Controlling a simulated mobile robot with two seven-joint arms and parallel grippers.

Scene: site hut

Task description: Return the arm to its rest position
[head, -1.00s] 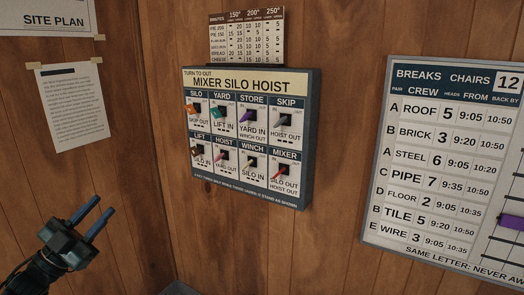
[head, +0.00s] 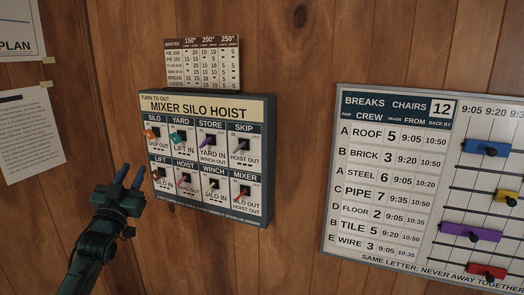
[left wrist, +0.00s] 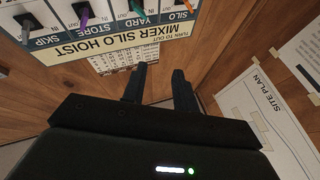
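My left gripper (head: 130,178) is in front of the wood wall, just left of the lower left corner of the switch panel. Its two blue fingers point up and are apart, with nothing between them. In the left wrist view the fingers (left wrist: 160,88) also stand apart and empty. The panel (head: 268,150), headed MIXER SILO HOIST, has two rows of switches with coloured levers, among them an orange one (head: 152,133) and a teal one (head: 178,138). The gripper looks apart from the panel. My right gripper is not in view.
A breaks board (head: 330,200) with coloured sliders on rods hangs at right. A small times chart (head: 203,63) is above the panel. A paper sheet (head: 27,135) and a site plan (head: 18,30) hang at left; the site plan also shows in the left wrist view (left wrist: 262,125).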

